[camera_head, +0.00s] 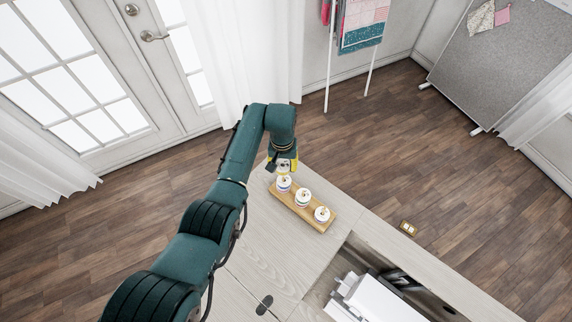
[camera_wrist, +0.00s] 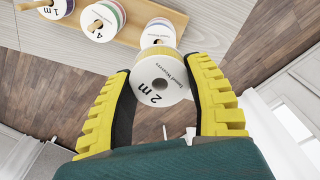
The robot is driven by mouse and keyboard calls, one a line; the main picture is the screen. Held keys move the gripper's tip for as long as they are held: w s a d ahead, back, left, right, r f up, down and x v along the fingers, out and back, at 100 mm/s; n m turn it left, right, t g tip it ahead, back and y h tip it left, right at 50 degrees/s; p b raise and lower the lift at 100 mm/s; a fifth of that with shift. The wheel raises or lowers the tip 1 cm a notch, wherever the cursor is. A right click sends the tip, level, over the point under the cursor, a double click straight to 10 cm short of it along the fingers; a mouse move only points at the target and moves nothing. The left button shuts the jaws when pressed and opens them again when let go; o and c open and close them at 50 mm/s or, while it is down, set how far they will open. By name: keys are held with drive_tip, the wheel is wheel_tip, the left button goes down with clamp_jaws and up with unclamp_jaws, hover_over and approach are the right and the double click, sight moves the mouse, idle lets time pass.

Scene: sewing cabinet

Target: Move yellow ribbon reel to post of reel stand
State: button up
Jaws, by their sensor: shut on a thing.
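My gripper (camera_wrist: 163,88) has yellow ribbed fingers and is shut on a white-flanged reel marked "2 m" (camera_wrist: 158,78). In the head view my gripper (camera_head: 285,166) is at the far left end of the wooden reel stand (camera_head: 294,209), and the held reel is mostly hidden there. The stand carries three white reels with coloured bands: a left one (camera_head: 284,184), a middle one (camera_head: 303,197) and a right one (camera_head: 322,214). In the wrist view the held reel overlaps the nearest stand reel (camera_wrist: 158,32); I cannot tell whether they touch.
The stand lies on a pale wood cabinet top (camera_head: 265,245). A recess with a white sewing machine (camera_head: 375,300) is at the lower right. A small tan item (camera_head: 408,228) lies near the cabinet's right edge. Floor lies beyond the edge.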

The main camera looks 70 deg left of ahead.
drive_tip(key=shift+f+b, duration=1.2)
drive_tip(key=shift+f, duration=0.8)
drive_tip(key=shift+f+b, duration=0.35)
drive_tip(key=shift+f, duration=0.05)
drive_tip(key=shift+f, duration=0.35)
drive_tip(key=shift+f+b, duration=0.35)
drive_tip(key=shift+b, duration=0.2)
drive_tip(key=shift+f+b, duration=0.35)
drive_tip(key=shift+f, duration=0.05)
drive_tip(key=o, duration=1)
